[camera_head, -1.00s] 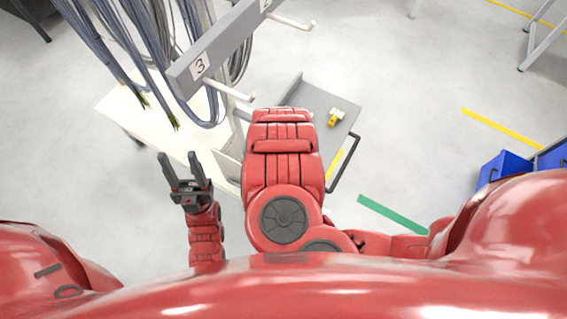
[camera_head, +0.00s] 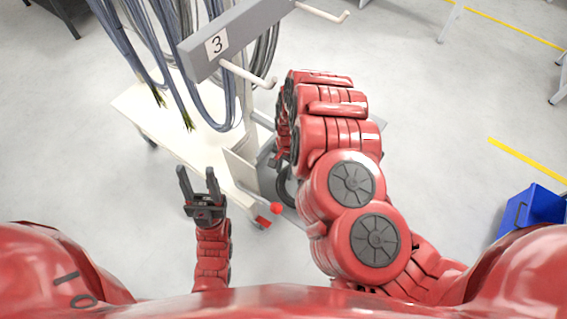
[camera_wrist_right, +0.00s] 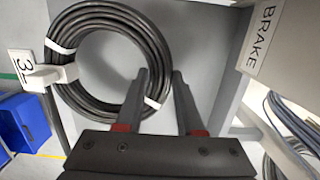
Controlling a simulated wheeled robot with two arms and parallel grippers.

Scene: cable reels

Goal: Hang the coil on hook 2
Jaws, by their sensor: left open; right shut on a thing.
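The black coil (camera_wrist_right: 75,95), a ring of cable with white ties, fills the left of the right wrist view. My right gripper (camera_wrist_right: 160,82) is shut on its near right rim, beside a white tie. In the head view my right arm hides this gripper and most or all of the coil. A white hook (camera_head: 325,13), beyond hook 3, shows at the top; its number is out of frame. Hook 3 (camera_head: 248,75) sticks out beside its label. A white peg near a 3 label overlaps the coil's left side in the wrist view; I cannot tell their depth. My left gripper (camera_head: 198,178) is open and empty.
Grey cable bundles (camera_head: 150,50) hang left of the hook bar (camera_head: 235,35) above a white cart shelf (camera_head: 180,130). A BRAKE label (camera_wrist_right: 262,38) is close right of the right gripper. A blue bin (camera_head: 530,212) stands at right. Floor between is clear.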

